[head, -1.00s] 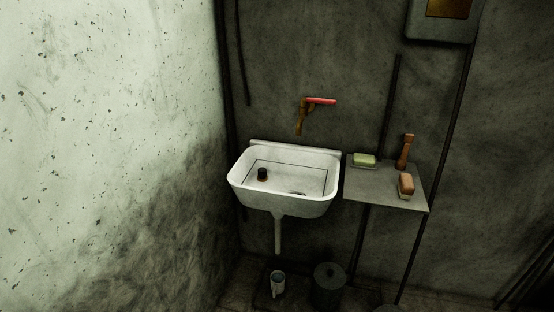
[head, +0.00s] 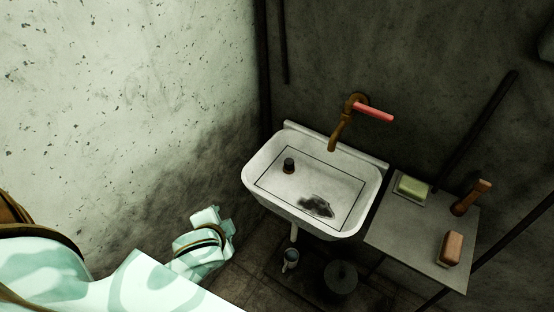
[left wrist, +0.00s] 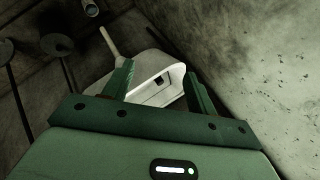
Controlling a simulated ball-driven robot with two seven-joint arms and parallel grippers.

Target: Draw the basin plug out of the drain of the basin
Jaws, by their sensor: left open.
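The white basin (head: 262,160) hangs on the back wall, right of the middle in the head view. A small dark plug-like cylinder (head: 289,165) with a brownish lower edge stands on the basin floor, toward the back left. Whether it sits in the drain cannot be told. A dark patch (head: 316,206) lies on the basin floor nearer the front. My left gripper (head: 222,221) is left of and in front of the basin, apart from it. In the left wrist view its two fingers (left wrist: 161,76) are spread and empty, with the basin (left wrist: 144,66) beyond them. My right gripper is not in view.
A brown tap with a red handle (head: 374,113) overhangs the basin. The grey shelf (head: 416,236) to the right holds green soap (head: 411,188), a brush (head: 451,248) and a brown wooden-handled item (head: 472,198). A mug (head: 290,259) and lidded bin (head: 341,277) stand below. The pale wall closes the left.

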